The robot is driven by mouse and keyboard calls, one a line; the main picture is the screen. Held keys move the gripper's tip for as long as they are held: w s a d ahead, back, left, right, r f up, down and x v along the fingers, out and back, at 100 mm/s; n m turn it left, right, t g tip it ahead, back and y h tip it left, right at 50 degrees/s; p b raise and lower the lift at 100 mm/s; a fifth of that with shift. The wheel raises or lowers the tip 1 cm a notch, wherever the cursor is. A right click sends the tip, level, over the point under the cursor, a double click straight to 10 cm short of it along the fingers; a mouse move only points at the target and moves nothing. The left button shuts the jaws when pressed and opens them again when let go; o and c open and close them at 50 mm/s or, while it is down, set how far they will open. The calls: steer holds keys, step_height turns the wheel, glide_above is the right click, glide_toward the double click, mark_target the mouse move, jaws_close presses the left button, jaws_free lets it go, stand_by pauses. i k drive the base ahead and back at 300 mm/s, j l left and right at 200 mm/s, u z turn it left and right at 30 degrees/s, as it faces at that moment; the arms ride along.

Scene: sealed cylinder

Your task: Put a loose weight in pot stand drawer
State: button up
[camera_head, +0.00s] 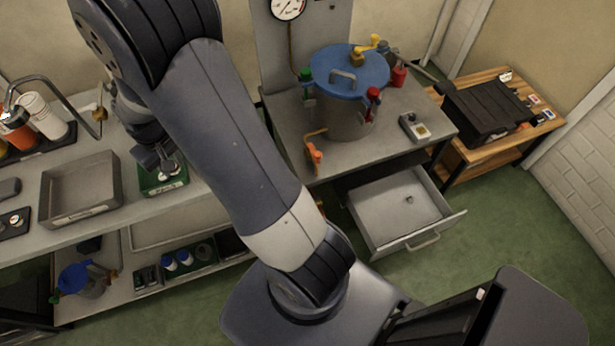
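The pot stand (280,110) is a grey table at the right of the centre. Its drawer (380,217) is pulled out, with a small metallic thing (408,199) on its floor, too small to identify. At the left, a small green box (152,187) with a pale label stands on the long grey bench. My gripper (166,168) is down at this box, partly in front of it. Small metallic shapes show at the fingertips; I cannot tell weight from finger, or whether the gripper holds anything.
A pot with a blue lid (347,68) and coloured clamps stands on the pot stand. A grey tray (82,187), bottles and a tap are on the bench (205,197). A wooden table (548,122) with a black case is at the right. Green floor is free before the drawer.

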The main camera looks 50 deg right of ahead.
mark_target(382, 224)
steer(key=k+l+z, duration=0.15)
steer(key=k+l, duration=0.25)
steer(key=k+l+z, duration=0.15)
steer(key=k+l, duration=0.25)
steer(key=l, duration=0.15)
steer(key=k+l+z, duration=0.15)
steer(key=k+l, duration=0.2)
steer(key=l, duration=0.2)
